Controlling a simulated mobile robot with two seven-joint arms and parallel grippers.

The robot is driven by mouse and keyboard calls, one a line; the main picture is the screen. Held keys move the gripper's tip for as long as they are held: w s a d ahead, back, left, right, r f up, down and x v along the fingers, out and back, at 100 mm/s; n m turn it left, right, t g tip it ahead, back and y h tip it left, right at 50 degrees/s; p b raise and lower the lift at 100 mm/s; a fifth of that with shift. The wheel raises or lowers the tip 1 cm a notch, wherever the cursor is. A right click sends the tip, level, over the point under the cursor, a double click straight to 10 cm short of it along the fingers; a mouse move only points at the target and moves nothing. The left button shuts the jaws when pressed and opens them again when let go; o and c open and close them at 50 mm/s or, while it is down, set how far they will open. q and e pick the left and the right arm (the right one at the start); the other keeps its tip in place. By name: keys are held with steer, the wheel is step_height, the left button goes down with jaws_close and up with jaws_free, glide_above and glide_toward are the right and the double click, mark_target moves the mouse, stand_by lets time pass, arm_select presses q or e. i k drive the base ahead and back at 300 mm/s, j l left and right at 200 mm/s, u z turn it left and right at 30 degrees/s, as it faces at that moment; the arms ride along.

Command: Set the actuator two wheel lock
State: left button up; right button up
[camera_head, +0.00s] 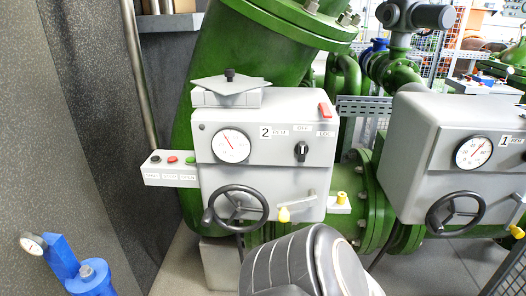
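Actuator two (262,152) is a grey box marked "2" in the middle of the view. On its front are a round dial (230,146), a black selector knob (301,151) and a black handwheel (236,208) low on the left. Right of the wheel is a grey lever (300,203) with a yellow grip (284,215) at its lower left end. A yellow knob (341,197) stands on a small plate just right of the box. I cannot tell which of these is the wheel lock. Neither gripper shows; a dark rounded arm part of mine is at the bottom middle.
A push-button box (170,169) juts from actuator two's left side. Actuator one (450,150), with its own handwheel (455,213), stands at the right. Green pipes (225,60) rise behind. A blue fitting (82,270) is at lower left. Floor (435,265) shows below actuator one.

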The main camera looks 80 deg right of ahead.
mark_target(284, 209)
steer(key=z, duration=0.9)
steer(key=j+z, duration=0.1)
steer(key=z, duration=0.8)
steer(key=k+z, duration=0.1)
steer(key=z, duration=0.8)
